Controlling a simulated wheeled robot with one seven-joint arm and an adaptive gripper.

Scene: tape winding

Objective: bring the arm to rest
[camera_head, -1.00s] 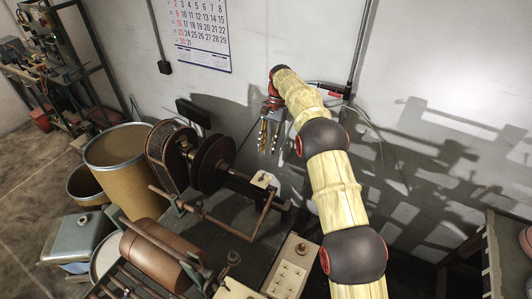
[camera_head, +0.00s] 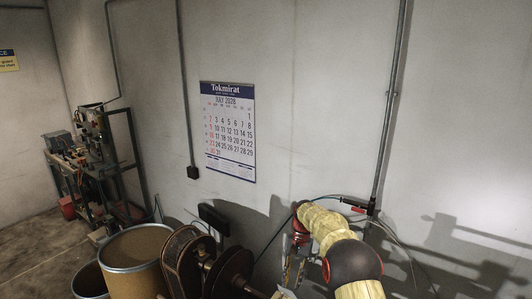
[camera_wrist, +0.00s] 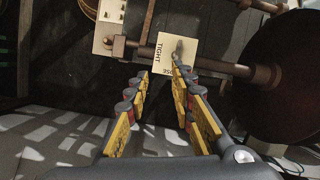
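My gripper (camera_wrist: 160,74) is open in the wrist view, its two yellow-padded fingers apart with nothing between them. Beyond the fingertips is a pale plate (camera_wrist: 168,53) marked TIGHT, with a second word partly hidden and a small lever on it. I see no contact between fingers and plate. In the head view my gripper (camera_head: 289,270) hangs at the lower edge, partly cut off, in front of the wall. My arm, with pale sleeves and dark joints, comes up from the bottom right.
The winding machine's dark reel (camera_head: 229,272) stands left of my gripper; a rod and large disc (camera_wrist: 285,85) show in the wrist view. A drum (camera_head: 136,262) stands further left. A calendar (camera_head: 229,133), conduit and cable are on the wall behind. The upper wall is clear.

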